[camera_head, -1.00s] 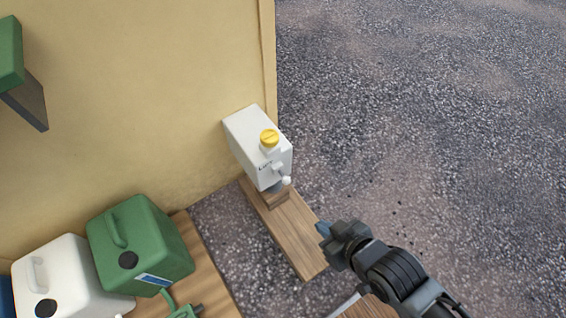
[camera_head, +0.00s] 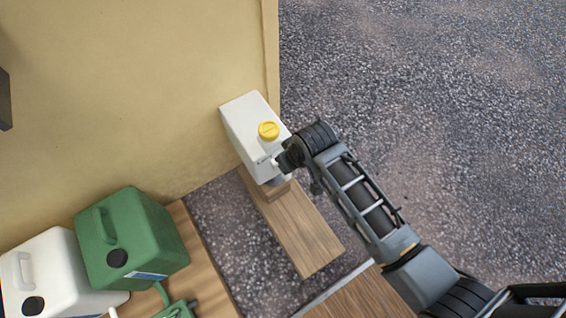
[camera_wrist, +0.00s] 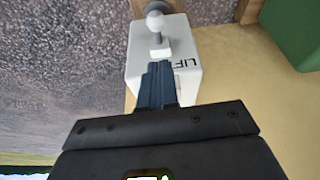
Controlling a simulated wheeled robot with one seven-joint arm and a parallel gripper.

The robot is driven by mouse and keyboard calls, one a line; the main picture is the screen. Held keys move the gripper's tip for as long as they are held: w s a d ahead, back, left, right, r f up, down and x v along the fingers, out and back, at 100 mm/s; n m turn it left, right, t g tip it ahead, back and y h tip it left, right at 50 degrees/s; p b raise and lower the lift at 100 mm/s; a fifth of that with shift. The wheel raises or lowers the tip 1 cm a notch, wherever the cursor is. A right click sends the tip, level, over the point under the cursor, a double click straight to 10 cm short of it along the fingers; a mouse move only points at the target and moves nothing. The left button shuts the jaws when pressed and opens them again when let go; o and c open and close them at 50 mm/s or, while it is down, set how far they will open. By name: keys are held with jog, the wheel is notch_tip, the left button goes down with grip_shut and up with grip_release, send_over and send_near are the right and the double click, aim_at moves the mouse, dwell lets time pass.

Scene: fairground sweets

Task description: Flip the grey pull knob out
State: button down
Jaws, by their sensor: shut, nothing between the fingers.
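A white box-shaped dispenser (camera_head: 245,125) with a yellow round cap (camera_head: 268,131) stands on a wooden plank against the cream wall. In the wrist view, the dispenser's front (camera_wrist: 185,50) shows partial lettering. A small white block (camera_wrist: 159,52) sits on that front, with the pale grey ball knob (camera_wrist: 155,20) on a short stem beyond it. My gripper (camera_wrist: 158,66) is shut and empty, its blue fingertips in front of the dispenser and close to the white block. I cannot tell whether they touch. In the head view my wrist hides the fingertips and most of the knob.
A green canister (camera_head: 140,245) and a white canister (camera_head: 50,275) stand on a wooden bench at the lower left. The wooden plank (camera_head: 305,235) extends toward me below the dispenser. Open gravel ground (camera_head: 430,90) lies to the right.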

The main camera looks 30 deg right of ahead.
jog(key=b+x, duration=0.3)
jog(key=x, duration=0.7)
dwell(0.4)
